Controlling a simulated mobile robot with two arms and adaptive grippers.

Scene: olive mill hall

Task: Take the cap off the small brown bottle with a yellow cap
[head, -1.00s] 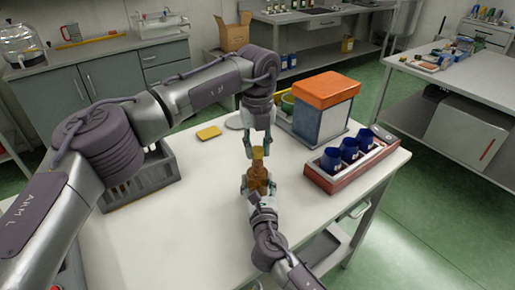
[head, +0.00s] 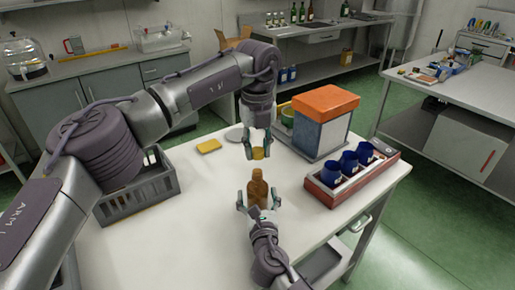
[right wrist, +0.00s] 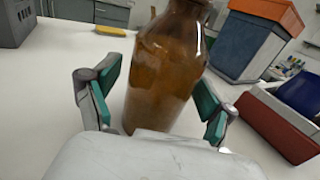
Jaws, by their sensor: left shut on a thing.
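The small brown bottle (head: 258,188) stands upright on the white table with a bare neck. It also shows large in the right wrist view (right wrist: 165,75), where its top is cut off. The yellow cap (head: 258,154) is off the bottle, between the fingertips of my left gripper (head: 259,151), which is shut on it just above the neck with a clear gap. My right gripper (head: 257,202) is open, with one finger on each side of the bottle. In the right wrist view its teal pads (right wrist: 160,95) stand apart from the glass.
A red tray (head: 325,200) with blue cups stands at the right, by a box with an orange lid (head: 326,97). A grey crate (head: 165,198) is at the left. A yellow sponge-like block (head: 208,146) and a pale disc (head: 234,134) lie behind. The table's front left is clear.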

